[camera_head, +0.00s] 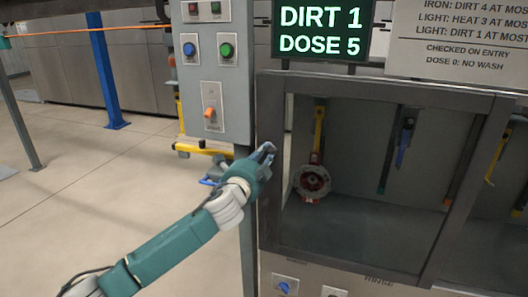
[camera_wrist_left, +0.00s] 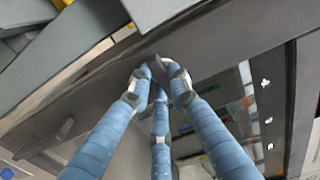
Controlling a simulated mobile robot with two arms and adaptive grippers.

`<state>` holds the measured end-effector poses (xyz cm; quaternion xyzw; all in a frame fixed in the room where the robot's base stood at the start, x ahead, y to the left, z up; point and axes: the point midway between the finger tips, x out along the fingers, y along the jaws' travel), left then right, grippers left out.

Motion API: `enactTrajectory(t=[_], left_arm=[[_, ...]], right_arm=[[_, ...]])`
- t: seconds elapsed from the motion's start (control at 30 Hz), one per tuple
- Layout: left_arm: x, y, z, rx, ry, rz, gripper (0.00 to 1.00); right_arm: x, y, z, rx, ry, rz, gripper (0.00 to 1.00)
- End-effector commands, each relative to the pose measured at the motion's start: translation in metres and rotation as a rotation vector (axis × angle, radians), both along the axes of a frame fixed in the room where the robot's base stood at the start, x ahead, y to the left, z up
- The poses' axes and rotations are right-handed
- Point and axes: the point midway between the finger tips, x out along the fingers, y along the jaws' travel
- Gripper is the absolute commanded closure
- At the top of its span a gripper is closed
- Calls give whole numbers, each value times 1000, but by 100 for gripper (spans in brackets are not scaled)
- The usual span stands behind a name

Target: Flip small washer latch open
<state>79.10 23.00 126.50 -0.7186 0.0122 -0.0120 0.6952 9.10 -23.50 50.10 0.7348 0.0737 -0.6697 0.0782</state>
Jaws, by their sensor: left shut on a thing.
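The small washer (camera_head: 380,85) is a dark-framed cabinet with a see-through front on the right in the head view. My left gripper (camera_head: 268,150) is at the left edge of its frame. In the left wrist view, the blue fingers of my left gripper (camera_wrist_left: 158,75) are shut on a small dark grey piece (camera_wrist_left: 159,64) at the frame's edge, which looks like the latch. The fingers hide much of it, so I cannot tell its exact angle. My right gripper is in neither view.
A lit display (camera_head: 320,30) reads DIRT 1, DOSE 5. The floor (camera_head: 90,190) at left is largely clear.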

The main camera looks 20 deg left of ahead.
Motion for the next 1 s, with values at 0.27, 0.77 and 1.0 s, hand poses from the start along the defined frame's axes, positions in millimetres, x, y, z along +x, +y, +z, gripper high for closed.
enactTrajectory(t=[0.27, 0.77, 1.0], left_arm=[[0, 0, -1, 48, -1, 0, 100], [0, 0, -1, 51, -1, 0, 62], [0, 0, 0, 49, -2, 0, 62]], right_arm=[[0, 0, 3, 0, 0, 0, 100], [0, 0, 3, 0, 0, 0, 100], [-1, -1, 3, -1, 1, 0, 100]])
